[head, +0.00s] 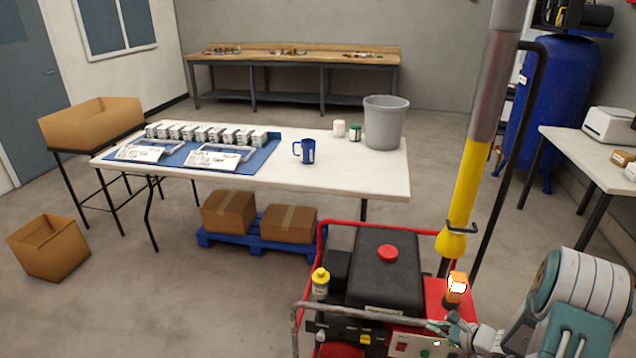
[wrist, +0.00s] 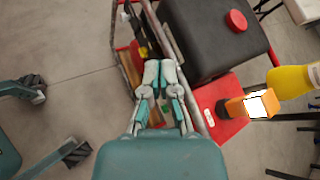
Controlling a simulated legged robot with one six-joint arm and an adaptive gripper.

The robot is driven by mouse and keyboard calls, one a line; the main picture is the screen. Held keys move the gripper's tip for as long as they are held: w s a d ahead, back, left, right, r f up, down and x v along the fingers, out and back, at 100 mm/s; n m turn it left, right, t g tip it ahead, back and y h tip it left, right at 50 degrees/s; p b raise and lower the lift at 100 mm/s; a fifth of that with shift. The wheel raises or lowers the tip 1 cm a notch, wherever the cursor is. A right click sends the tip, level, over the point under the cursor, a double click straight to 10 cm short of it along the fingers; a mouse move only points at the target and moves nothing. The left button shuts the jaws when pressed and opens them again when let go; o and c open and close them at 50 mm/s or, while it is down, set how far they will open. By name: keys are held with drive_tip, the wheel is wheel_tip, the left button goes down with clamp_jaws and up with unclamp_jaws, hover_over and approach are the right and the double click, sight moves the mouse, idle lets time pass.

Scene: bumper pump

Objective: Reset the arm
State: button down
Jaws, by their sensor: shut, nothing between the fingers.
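My gripper (wrist: 158,75) is shut with nothing between its fingers, seen from behind in the wrist view. In the head view my gripper (head: 447,326) is at the lower right, at the front of a red-framed machine (head: 412,262) with a black tank and red cap. In the wrist view the fingers overlap the machine's frame bar (wrist: 180,60); I cannot tell whether they touch it. My arm comes in from the lower right corner of the head view.
A white table (head: 380,180) with a grey bin (head: 385,122) and blue mug (head: 304,151) is behind. Open floor (head: 150,300) lies to the left.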

drive_tip(key=s+a+r+n+g, duration=0.35)
drive_tip(key=a+r+n, duration=0.3)
drive_tip(key=r, duration=0.35)
drive_tip(key=s+a+r+n+g, duration=0.3)
drive_tip(key=s+a+r+n, duration=0.25)
drive_tip(key=a+r, duration=0.35)
drive_tip(key=s+r+n+t+h, duration=0.1)
drive_tip(key=s+r+n+h, duration=0.3)
drive_tip(key=s, duration=0.4)
drive_tip(key=s+r+n+t+h, duration=0.1)
drive_tip(key=s+r+n+h, duration=0.3)
drive_tip(key=s+r+n, duration=0.2)
drive_tip(key=s+r, duration=0.2)
drive_tip(key=s, duration=0.1)
drive_tip(key=shift+s+a+r, duration=0.2)
drive_tip(key=shift+s+r, duration=0.05)
drive_tip(key=shift+s, duration=0.05)
